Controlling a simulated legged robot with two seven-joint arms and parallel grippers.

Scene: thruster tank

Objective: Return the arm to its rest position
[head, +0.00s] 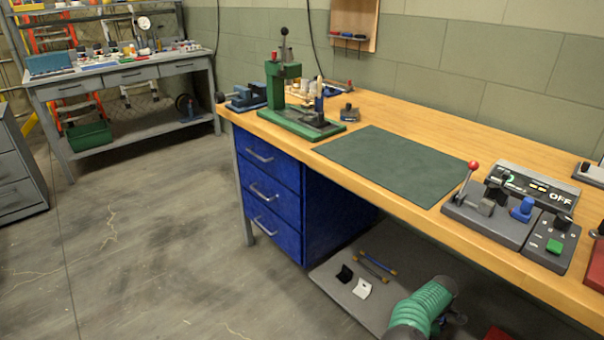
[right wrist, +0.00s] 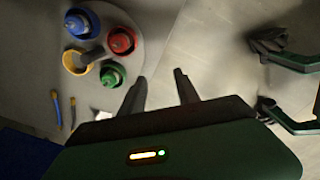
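My right gripper (right wrist: 160,77) shows in the right wrist view. Its two dark fingers stand apart with nothing between them, over a bare grey surface. The gripper's dark body carries a small yellow and green light. Neither gripper shows in the head view. A green ribbed part (head: 424,303) with grey ends reaches in at the bottom of the head view, in front of the bench; it looks like a link of my arm. I cannot make out my left gripper for certain.
The wooden workbench (head: 385,108) holds a green press (head: 283,85), a dark mat (head: 395,163) and a lever control box (head: 490,215). Below it are blue drawers (head: 268,180) and a low shelf (head: 335,281). Blue (right wrist: 82,23), red (right wrist: 122,40) and green (right wrist: 112,75) cups sit left of my right gripper.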

